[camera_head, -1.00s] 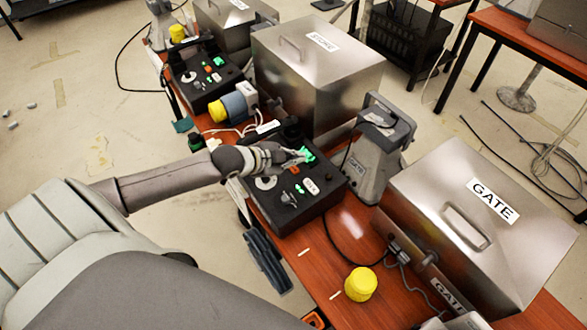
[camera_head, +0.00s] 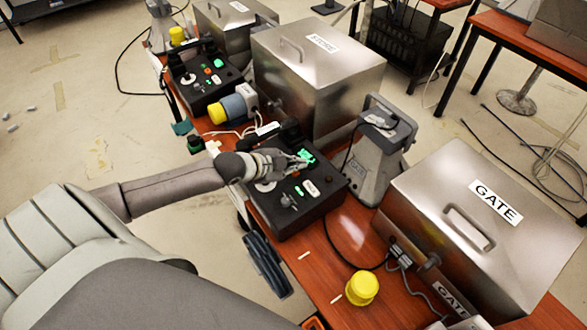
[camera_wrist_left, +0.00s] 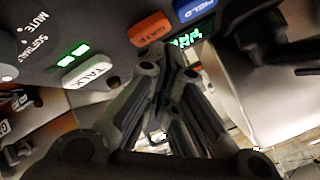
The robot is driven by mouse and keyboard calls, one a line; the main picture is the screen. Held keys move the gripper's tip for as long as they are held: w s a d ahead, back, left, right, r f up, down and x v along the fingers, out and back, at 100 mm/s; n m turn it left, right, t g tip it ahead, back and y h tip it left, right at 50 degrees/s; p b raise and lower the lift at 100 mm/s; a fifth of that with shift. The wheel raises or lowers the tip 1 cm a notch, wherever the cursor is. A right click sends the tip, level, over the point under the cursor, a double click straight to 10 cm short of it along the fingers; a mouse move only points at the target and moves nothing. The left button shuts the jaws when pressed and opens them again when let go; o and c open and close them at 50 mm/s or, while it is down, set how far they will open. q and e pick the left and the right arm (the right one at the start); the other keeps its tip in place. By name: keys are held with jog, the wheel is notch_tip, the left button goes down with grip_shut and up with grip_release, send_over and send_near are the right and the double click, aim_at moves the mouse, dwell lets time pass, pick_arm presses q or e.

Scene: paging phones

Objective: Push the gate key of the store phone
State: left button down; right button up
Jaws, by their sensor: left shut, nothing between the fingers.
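The black phone console (camera_head: 318,205) stands on the red table, between the box labelled STORE (camera_head: 335,70) and the box labelled GATE (camera_head: 430,205). In the left wrist view its orange key marked GATE (camera_wrist_left: 150,29) lies beside a blue key (camera_wrist_left: 192,8) and a green lit display (camera_wrist_left: 187,40). A white TALK key (camera_wrist_left: 88,72) is lower left. My left gripper (camera_head: 303,163) is shut and empty over the console's upper key area. In the wrist view its fingertips (camera_wrist_left: 167,58) are just below the orange key; I cannot tell whether they touch it. My right gripper is out of view.
A grey handset stand (camera_head: 370,165) is right of the console. A yellow knob-like object (camera_head: 361,286) sits on the table nearer me. Another black console (camera_head: 205,90) stands farther back. A black cable runs over the table beside the console.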

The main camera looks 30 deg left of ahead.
pick_arm(q)
jog(key=shift+f, duration=0.1)
dwell(0.6)
jog(key=shift+w+f, duration=0.1)
jog(key=shift+f, duration=0.25)
jog(key=shift+r, duration=0.1)
jog(key=shift+r+p, duration=0.4)
jog(key=shift+p, duration=0.1)
jog(key=shift+r+p, duration=0.25)
jog(key=shift+p, duration=0.05)
jog(key=r+p, duration=0.2)
jog(key=p, duration=0.1)
jog(key=s+r+p, duration=0.1)
jog(key=r+p, duration=0.1)
jog(key=r, duration=0.1)
jog(key=shift+a+r+p, duration=0.2)
jog(key=shift+p, duration=0.2)
